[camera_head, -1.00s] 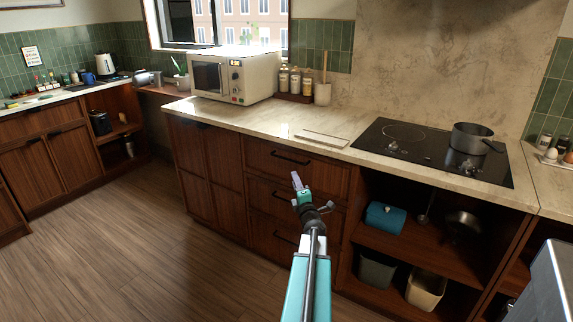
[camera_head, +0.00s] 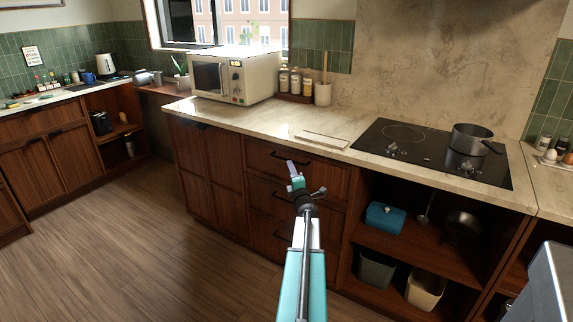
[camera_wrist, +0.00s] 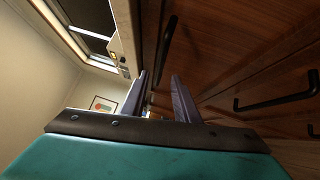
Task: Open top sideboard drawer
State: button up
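The top drawer (camera_head: 328,174) of the wooden sideboard is shut, its front flush under the pale worktop. Its black bar handle (camera_head: 302,161) is level and shows in the wrist view as a dark bar (camera_wrist: 166,45). My gripper (camera_head: 292,168) is in front of this drawer, its tips overlapping the handle's middle in the head view. In the wrist view my gripper (camera_wrist: 160,92) has its two purple-grey fingers apart with nothing held between them. The handle lies beyond the fingertips there; I cannot tell whether they touch it.
A second drawer handle (camera_wrist: 278,99) sits below the top one. On the worktop (camera_head: 255,117) stand a microwave (camera_head: 236,76), jars and a cooktop (camera_head: 420,146) with a pot (camera_head: 472,139). Open shelves (camera_head: 435,240) lie to the right. The floor (camera_head: 130,255) at left is clear.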

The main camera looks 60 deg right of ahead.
jog(key=shift+p+x, duration=0.4)
jog(key=shift+x, duration=2.4)
grip_shut()
